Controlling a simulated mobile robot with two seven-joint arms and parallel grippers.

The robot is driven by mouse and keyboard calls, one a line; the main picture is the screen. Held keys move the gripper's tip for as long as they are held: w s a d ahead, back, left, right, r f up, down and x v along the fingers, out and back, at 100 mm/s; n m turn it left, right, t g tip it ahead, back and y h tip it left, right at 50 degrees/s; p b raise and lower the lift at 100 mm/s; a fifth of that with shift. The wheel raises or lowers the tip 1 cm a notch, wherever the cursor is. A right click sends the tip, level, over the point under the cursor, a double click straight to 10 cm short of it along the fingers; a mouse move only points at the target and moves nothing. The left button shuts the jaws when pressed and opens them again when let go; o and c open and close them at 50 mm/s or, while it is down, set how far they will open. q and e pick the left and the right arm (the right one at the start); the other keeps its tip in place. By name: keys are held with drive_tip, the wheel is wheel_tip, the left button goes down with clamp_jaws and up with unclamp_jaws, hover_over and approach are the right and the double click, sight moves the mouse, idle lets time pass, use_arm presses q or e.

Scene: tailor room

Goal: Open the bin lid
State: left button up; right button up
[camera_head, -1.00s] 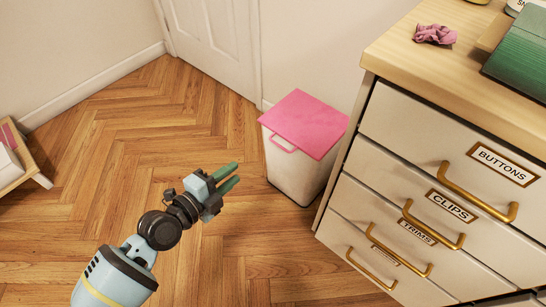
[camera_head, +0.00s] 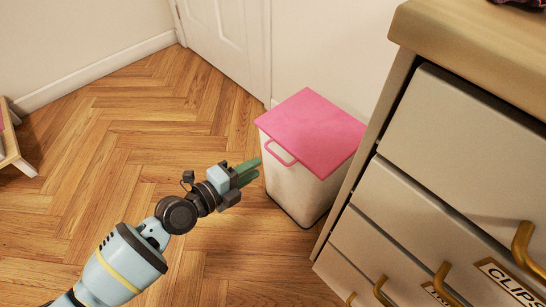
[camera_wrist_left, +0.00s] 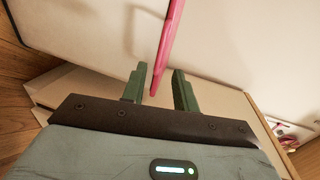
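The bin has a cream body (camera_head: 295,190) and a flat pink lid (camera_head: 315,130), which lies shut on top. A pink loop handle (camera_head: 281,151) sticks out from the lid's front left edge. My left gripper (camera_head: 256,168) is at the bin's left side, its green fingertips just below and left of the handle. In the left wrist view the fingers (camera_wrist_left: 158,85) are open, with a pink bar (camera_wrist_left: 170,45), apparently the handle, reaching into the gap between them. I cannot tell whether a finger touches it. My right gripper is not in view.
A drawer cabinet (camera_head: 430,210) with gold handles stands close to the bin's right. A white wall and door (camera_head: 228,40) are behind the bin. The wooden floor (camera_head: 110,150) to the left is clear, with a low piece of furniture (camera_head: 12,155) at the far left.

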use_arm(q)
drive_tip(key=b+x, duration=0.1)
drive_tip(key=x, duration=0.6)
clamp_jaws()
idle(0.3)
